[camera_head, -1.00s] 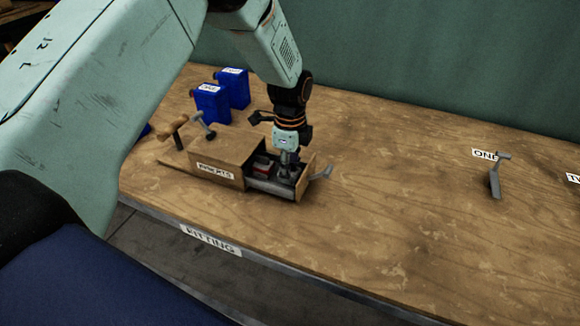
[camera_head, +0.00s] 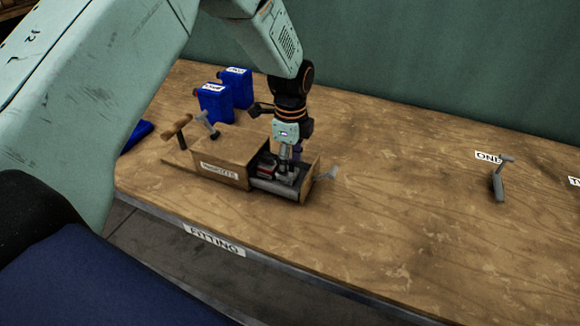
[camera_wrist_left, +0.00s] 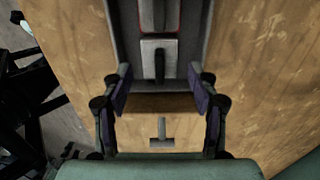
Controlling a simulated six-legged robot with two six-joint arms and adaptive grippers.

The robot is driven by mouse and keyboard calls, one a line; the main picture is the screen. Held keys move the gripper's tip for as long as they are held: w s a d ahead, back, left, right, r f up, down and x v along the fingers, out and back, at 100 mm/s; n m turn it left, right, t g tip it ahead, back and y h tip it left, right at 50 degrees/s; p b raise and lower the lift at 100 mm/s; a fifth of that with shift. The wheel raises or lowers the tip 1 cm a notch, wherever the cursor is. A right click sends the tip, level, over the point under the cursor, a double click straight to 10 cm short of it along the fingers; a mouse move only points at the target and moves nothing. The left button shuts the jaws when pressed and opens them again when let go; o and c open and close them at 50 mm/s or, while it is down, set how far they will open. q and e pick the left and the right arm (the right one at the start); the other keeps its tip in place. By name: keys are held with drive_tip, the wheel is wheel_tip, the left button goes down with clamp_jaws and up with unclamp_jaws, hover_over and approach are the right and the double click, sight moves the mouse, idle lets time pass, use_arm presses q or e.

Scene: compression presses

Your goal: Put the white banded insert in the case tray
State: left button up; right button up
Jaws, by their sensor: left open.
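A wooden box (camera_head: 240,152) labelled INSERTS stands on the bench with its drawer (camera_head: 309,180) open to the right. In the drawer lie a dark, red-edged insert (camera_head: 266,172) and a pale grey insert (camera_head: 284,179). My left gripper (camera_head: 291,168) points down over the drawer's outer end. In the left wrist view the left gripper (camera_wrist_left: 161,87) is open, its fingers apart on either side of the drawer's end. The pale block (camera_wrist_left: 151,61) with a dark middle lies just ahead of the fingertips, with no visible grip on it. I cannot make out bands. I cannot identify the case tray.
A grey T-handle (camera_head: 327,174) sticks out from the drawer front. A grey lever (camera_head: 499,180) stands at the right. The bench between is clear.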

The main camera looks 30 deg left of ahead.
use_arm(q)
wheel_tip(320, 180, up, 10)
drive_tip(key=shift+d, duration=0.15)
drive_tip(key=shift+a, duration=0.25)
drive_tip(key=shift+d, duration=0.2)
drive_tip(key=shift+a, duration=0.15)
idle(0.5)
idle(0.3)
